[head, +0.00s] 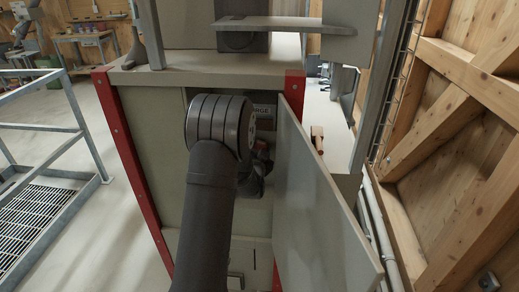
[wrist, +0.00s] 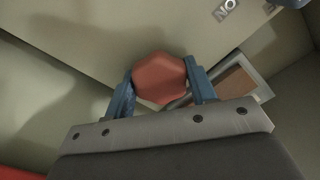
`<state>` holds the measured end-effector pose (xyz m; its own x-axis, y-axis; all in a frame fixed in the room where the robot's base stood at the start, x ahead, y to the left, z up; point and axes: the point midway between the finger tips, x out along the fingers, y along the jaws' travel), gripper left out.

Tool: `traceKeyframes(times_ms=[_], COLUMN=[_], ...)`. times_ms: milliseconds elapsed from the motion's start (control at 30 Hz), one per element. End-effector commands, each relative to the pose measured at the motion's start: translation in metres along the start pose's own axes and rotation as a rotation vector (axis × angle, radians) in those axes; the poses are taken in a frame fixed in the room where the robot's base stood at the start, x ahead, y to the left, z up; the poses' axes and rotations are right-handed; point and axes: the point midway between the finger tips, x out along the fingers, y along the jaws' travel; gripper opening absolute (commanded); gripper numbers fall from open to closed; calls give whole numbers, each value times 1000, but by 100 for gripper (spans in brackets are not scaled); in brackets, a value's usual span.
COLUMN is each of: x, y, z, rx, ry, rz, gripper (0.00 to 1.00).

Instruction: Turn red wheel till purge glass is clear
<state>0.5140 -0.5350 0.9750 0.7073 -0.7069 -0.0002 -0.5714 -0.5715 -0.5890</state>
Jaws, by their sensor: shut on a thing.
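The red wheel (wrist: 160,78) is a faceted red knob in the wrist view. My gripper (wrist: 161,76) is shut on it, with one blue finger on each side. A light-framed pane (wrist: 233,84) with a brown fill lies just right of the wheel, partly behind the right finger. It looks like the purge glass, and it shows brown. In the head view my arm reaches into the cabinet opening, and the wheel and fingertips cannot be made out there.
The grey cabinet (head: 150,155) has red corner posts. Its door (head: 320,205) stands open on the right, close beside my arm. A partly hidden label (head: 263,111) sits inside. A shelf (head: 285,24) juts out above. A railing (head: 80,120) stands at left, a timber wall at right.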

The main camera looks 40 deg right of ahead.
Motion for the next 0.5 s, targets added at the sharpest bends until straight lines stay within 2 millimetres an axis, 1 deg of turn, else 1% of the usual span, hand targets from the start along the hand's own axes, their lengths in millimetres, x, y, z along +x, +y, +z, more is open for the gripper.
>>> traceKeyframes(times_ms=[500], x=[0], y=[0], z=[0], rx=[489], ry=[1], rz=[0], gripper=[28])
